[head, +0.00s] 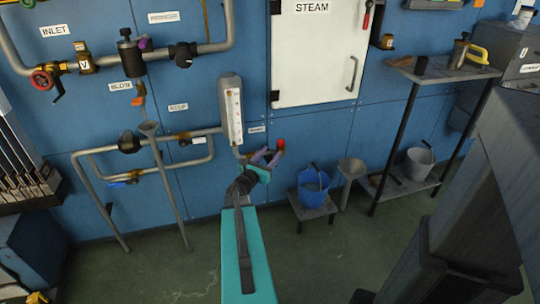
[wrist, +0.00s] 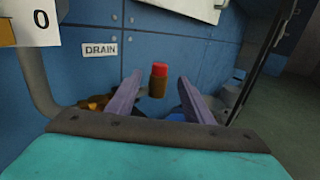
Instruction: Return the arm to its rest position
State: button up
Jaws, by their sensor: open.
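My gripper (head: 268,156) is at the middle of the head view, in front of the blue panel, at the end of my teal arm. Its two purple fingers are spread apart, and they show in the wrist view (wrist: 159,78) too. A brown fitting with a red cap (wrist: 159,71) appears between the fingertips in the wrist view, with gaps on both sides. The red cap (head: 281,144) shows just right of the fingers in the head view. I cannot tell how far beyond the fingertips it is. The gripper holds nothing that I can see.
A sight gauge (head: 233,112) stands close left of my gripper, with pipes and valves further left. A blue bucket (head: 313,190) on a low stand and a metal funnel (head: 350,172) are to the right. A shelf (head: 440,72) stands at right. Green floor (head: 160,270) is clear at lower left.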

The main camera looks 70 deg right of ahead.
jog(key=shift+w, duration=0.1)
dwell(0.3)
jog(key=w+a+f+m+t+y, duration=0.1)
jog(key=w+a+f+m+y, duration=0.35)
jog(key=a, duration=0.55)
jog(key=w+a+f+m+y, duration=0.1)
jog(key=w+a+f+m, duration=0.35)
jog(key=w+a, duration=0.45)
jog(key=w+a+f+m+t+y, duration=0.1)
jog(key=w+a+f+m+y, duration=0.2)
jog(key=w+a+f, duration=0.5)
jog(key=w+a+f+m+y, duration=0.1)
jog(key=a+m+y, duration=0.15)
jog(key=a, duration=1.05)
jog(key=w+a+f+m+y, duration=0.1)
jog(key=a+y, duration=0.2)
jog(key=a, duration=0.9)
jog(key=s+a+m+y, duration=0.15)
jog(key=a+y, duration=0.25)
jog(key=a, duration=1.4)
jog(key=s+r+g+p, duration=0.1)
jog(key=s+g+p, duration=0.4)
jog(key=s+p, duration=1.6)
jog(key=shift+s+d+r+g, duration=0.3)
jog(key=shift+s+g, duration=0.1)
jog(key=shift+s, duration=1.35)
